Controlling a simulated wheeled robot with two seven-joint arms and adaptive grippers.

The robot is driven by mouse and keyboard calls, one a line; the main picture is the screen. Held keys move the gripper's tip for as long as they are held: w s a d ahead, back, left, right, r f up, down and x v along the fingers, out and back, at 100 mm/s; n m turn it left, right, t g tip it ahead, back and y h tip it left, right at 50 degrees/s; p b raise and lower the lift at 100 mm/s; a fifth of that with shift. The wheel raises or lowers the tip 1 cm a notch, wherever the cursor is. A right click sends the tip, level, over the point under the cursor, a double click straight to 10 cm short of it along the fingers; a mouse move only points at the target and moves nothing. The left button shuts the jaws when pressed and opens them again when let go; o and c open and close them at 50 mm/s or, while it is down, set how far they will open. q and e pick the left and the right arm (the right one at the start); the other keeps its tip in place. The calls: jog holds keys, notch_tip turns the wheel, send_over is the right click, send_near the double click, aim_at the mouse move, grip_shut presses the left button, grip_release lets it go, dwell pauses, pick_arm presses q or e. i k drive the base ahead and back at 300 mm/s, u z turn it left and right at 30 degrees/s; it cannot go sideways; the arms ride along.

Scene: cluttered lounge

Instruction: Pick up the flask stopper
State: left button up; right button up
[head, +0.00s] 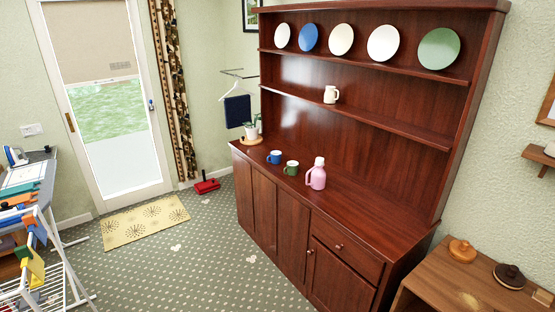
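A pink flask (316,178) with a side handle stands upright on the counter of the dark wooden dresser (340,205). Its top part, which looks like the stopper (319,161), is a paler pink and sits on the flask's neck. It is small at this distance, so I cannot tell where stopper and flask meet. Neither of my grippers is in view.
A green mug (291,168), a blue mug (274,157) and a potted plant (251,131) stand left of the flask. A low wooden table (430,285) is at lower right. A drying rack (45,262) is at left. The carpet (190,265) before the dresser is mostly clear.

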aim_at(319, 161)
jog(key=u, duration=0.5)
jog(key=i, duration=0.6)
jog(key=u, duration=0.25)
